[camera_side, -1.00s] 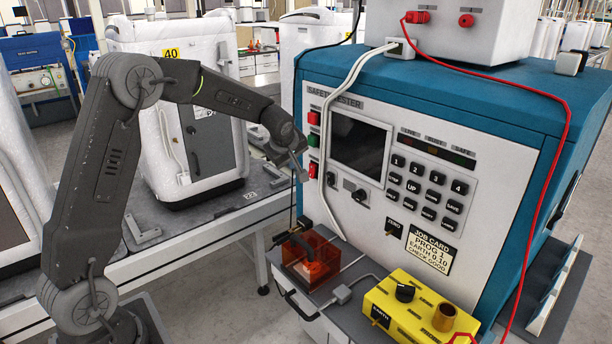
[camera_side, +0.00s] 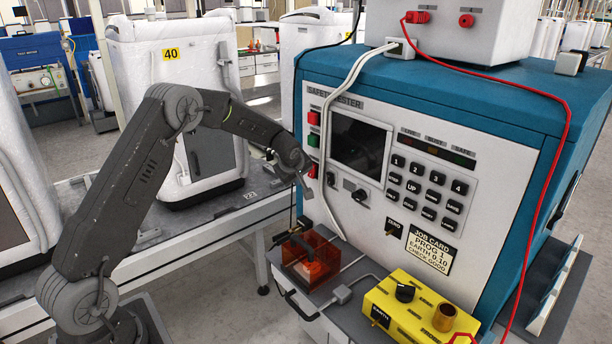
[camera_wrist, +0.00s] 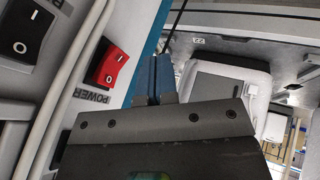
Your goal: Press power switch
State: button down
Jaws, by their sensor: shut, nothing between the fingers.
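The power switch is a red rocker (camera_wrist: 113,66) marked I and 0, with a POWER label beside it in the wrist view. In the side view the red switch (camera_side: 313,170) sits on the left edge of the safety tester's white front panel (camera_side: 440,205), below a green and a red button. My gripper (camera_wrist: 154,77) is shut and empty; its fingers are just right of the switch in the wrist view, apart from it in the picture. In the side view my gripper (camera_side: 304,186) is close to the panel, slightly below and left of the switch. Whether it touches anything cannot be told.
White cables (camera_side: 327,130) run down the panel beside the switch. A black rocker (camera_wrist: 27,32) shows in the wrist view. An orange clear box (camera_side: 310,262) and a yellow unit (camera_side: 408,310) stand on the ledge below. A bench (camera_side: 210,225) lies to the left.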

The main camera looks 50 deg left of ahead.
aim_at(309, 175)
jog(key=shift+w+d, duration=0.1)
jog(key=shift+w, duration=1.65)
jog(key=shift+f, duration=0.1)
jog(key=shift+w+f+t, duration=0.1)
jog(key=shift+w+t, duration=0.15)
jog(key=shift+t, duration=0.25)
jog(key=shift+r, duration=0.2)
jog(key=shift+r, duration=0.7)
